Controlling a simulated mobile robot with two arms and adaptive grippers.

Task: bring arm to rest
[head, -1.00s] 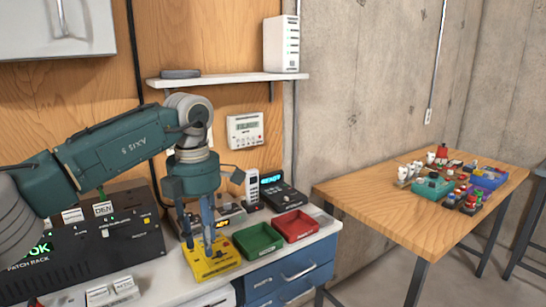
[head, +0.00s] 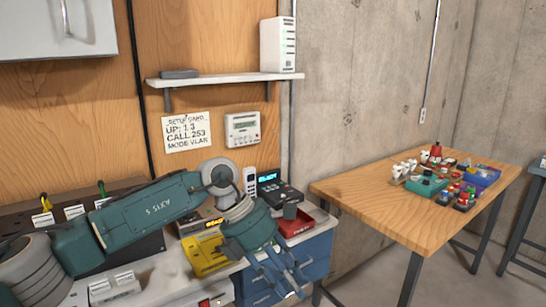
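My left arm (head: 145,212) comes in from the left, low over the workbench, its wrist bent down to the right. My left gripper (head: 284,283) hangs in front of the blue drawers, past the bench's front edge. Its fingers are spread apart and I see nothing between them. My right arm and gripper are not in view.
Blue drawers (head: 317,260) sit below. A wooden table (head: 370,205) with several small parts stands right, beyond a floor gap.

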